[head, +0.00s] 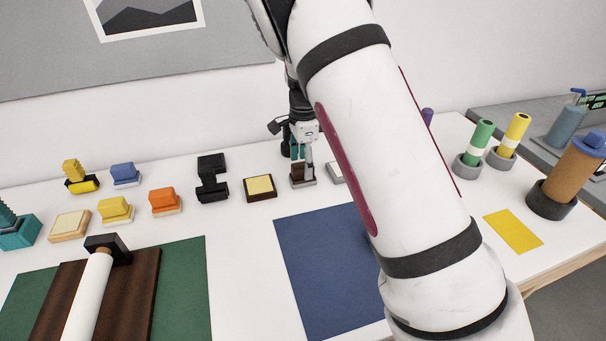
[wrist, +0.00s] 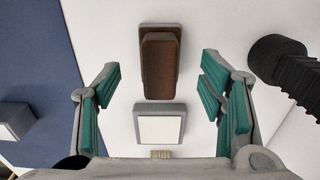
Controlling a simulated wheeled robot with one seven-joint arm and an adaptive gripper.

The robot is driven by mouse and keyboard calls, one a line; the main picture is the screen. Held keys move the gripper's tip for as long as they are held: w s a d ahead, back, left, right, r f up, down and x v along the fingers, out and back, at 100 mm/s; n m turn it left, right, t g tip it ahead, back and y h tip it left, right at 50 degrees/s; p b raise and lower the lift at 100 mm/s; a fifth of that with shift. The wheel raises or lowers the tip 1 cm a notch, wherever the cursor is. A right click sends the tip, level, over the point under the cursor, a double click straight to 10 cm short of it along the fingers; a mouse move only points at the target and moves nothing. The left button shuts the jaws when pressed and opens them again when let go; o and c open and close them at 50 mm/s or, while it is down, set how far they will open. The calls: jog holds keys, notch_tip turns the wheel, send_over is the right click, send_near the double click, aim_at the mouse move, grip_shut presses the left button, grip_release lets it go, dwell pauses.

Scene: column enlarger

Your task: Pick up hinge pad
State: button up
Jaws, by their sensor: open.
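No label shows which piece is the hinge pad. The piece lined up with my gripper is a brown block on a grey base (wrist: 160,65); in the head view it stands on the white table (head: 299,172), partly hidden by my gripper. My gripper (head: 301,153) is open and empty, pointing down at this block. In the wrist view its teal-padded fingers (wrist: 160,75) are spread to the left and right, with the block seen between their tips. I cannot tell the remaining height; no contact shows.
A grey-framed pale pad (wrist: 160,128) lies close beside the block. A dark-framed yellow pad (head: 260,187) and a black stand (head: 211,178) are to its left. A blue mat (head: 325,265) lies in front. A black ribbed object (wrist: 285,65) is near the right finger.

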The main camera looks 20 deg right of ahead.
aim_at(302, 164)
jog(key=shift+a+f, duration=0.1)
jog(key=shift+f, duration=1.65)
jog(key=c, duration=1.3)
jog(key=shift+r, duration=0.15)
jog(key=shift+r, duration=0.7)
jog(key=shift+s+r, duration=0.2)
jog(key=shift+r, duration=0.8)
jog(key=s, duration=0.5)
jog(key=s+d+r, duration=0.1)
jog(key=s, duration=0.4)
jog(key=s+d, duration=0.1)
jog(key=s, duration=0.4)
jog(key=shift+s+d+r, duration=0.15)
jog(key=shift+s+d, duration=0.05)
